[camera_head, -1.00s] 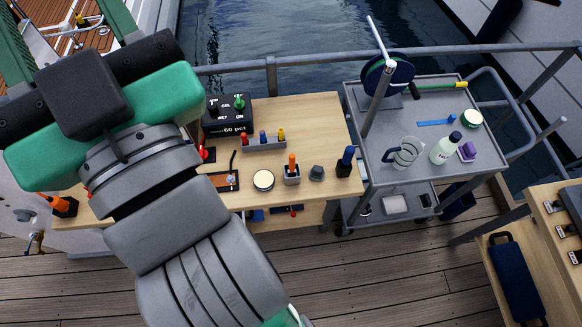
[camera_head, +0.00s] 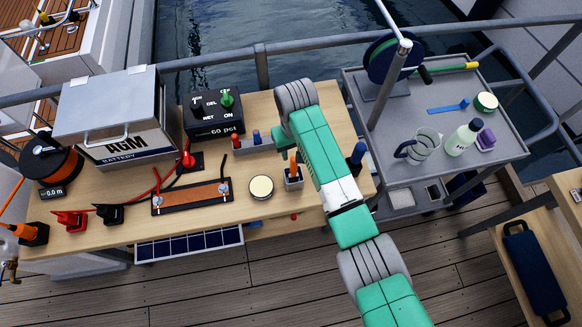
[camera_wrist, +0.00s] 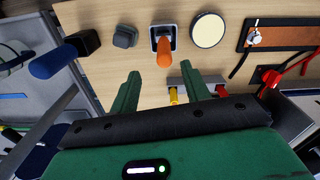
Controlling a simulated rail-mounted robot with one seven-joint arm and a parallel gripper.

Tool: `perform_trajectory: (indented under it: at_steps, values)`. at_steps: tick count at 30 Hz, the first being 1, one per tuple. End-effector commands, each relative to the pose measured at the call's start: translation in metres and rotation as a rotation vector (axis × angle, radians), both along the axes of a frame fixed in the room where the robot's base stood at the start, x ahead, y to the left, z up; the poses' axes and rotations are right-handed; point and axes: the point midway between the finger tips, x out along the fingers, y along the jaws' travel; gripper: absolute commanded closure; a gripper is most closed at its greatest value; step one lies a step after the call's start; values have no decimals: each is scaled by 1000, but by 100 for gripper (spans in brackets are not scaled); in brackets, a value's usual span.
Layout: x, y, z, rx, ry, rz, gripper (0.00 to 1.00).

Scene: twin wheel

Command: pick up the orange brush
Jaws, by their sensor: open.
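The orange brush (camera_head: 292,160) shows as an upright orange handle in a small grey cup (camera_head: 294,182) on the wooden table; its lower end is hidden in the cup. In the wrist view the orange brush (camera_wrist: 164,56) stands just beyond my fingertips, about midway between them, with the grey cup (camera_wrist: 158,36) around its base. My gripper (camera_wrist: 161,76) is open and empty, its two green fingers apart and not touching the brush.
A grey rack (camera_head: 258,145) of small coloured-handled tools stands close behind the cup, partly under my gripper in the wrist view. A round tin (camera_head: 261,187) stands left of the cup. A dark grey block (camera_wrist: 124,37) and a blue-handled tool (camera_head: 357,155) stand on the other side.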

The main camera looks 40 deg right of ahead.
Motion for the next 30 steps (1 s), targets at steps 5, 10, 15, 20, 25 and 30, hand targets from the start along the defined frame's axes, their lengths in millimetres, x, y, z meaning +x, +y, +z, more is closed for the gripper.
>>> perform_trajectory:
  at_steps: [5,10,15,20,25,30]
  values:
    - [-1,1,-21,0,0,0,53]
    - [-1,5,-38,-1,1,0,53]
    - [-1,8,-66,0,0,1,53]
    - [-1,8,-73,-1,-3,2,53]
    - [-1,8,-73,-1,-3,2,59]
    - [-1,8,-72,-1,-3,2,93]
